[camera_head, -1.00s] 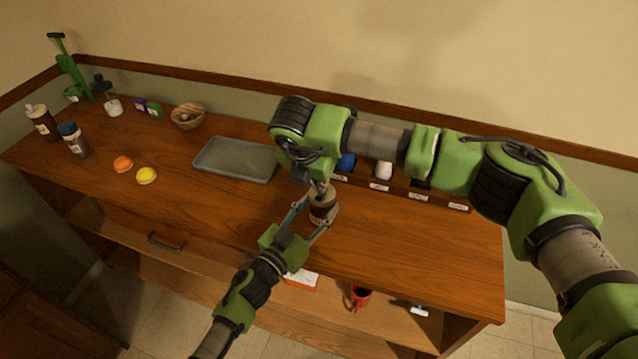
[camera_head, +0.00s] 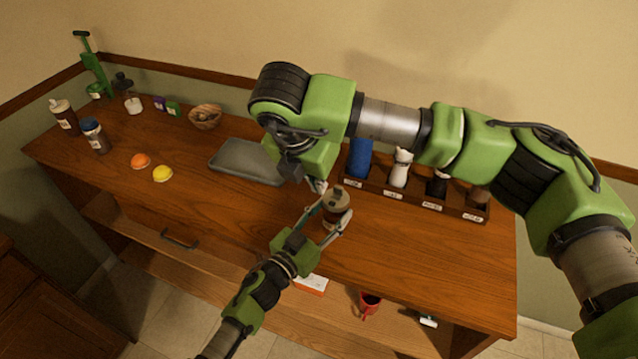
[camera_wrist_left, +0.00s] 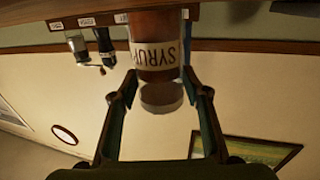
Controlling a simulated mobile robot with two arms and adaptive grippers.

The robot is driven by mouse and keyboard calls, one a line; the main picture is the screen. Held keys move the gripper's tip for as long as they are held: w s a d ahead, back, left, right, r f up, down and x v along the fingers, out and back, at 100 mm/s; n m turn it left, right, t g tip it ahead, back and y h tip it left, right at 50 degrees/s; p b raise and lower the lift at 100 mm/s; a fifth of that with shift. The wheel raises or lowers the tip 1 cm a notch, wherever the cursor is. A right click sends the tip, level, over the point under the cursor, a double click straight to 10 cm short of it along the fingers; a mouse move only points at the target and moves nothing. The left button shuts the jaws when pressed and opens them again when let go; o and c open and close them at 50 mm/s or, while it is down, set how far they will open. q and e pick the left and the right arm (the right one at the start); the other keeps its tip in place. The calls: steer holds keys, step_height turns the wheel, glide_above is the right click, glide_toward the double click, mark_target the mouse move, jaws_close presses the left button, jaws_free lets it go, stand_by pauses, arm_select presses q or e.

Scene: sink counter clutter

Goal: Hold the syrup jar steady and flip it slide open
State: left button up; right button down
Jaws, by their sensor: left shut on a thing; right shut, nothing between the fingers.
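The syrup jar (camera_head: 336,208) stands upright on the wooden counter near its front middle, with a grey-brown lid on top. In the left wrist view the jar (camera_wrist_left: 155,56) appears upside down, with a white SYRUP label and its round grey lid end showing. My left gripper (camera_head: 328,213) is shut on the jar, one finger on each side. My right gripper (camera_head: 319,186) is shut and empty, just beside the jar's top on the left. Whether it touches the lid, and whether the lid's slide is open, I cannot tell.
A grey tray (camera_head: 247,162) lies behind and left of the jar. A labelled wooden rack (camera_head: 412,197) with bottles stands at the back right, partly behind my right arm. An orange ball (camera_head: 140,161) and a yellow ball (camera_head: 163,174) lie left. The front right counter is clear.

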arm_select(q)
steer(key=shift+f, duration=0.1)
steer(key=o, duration=1.5)
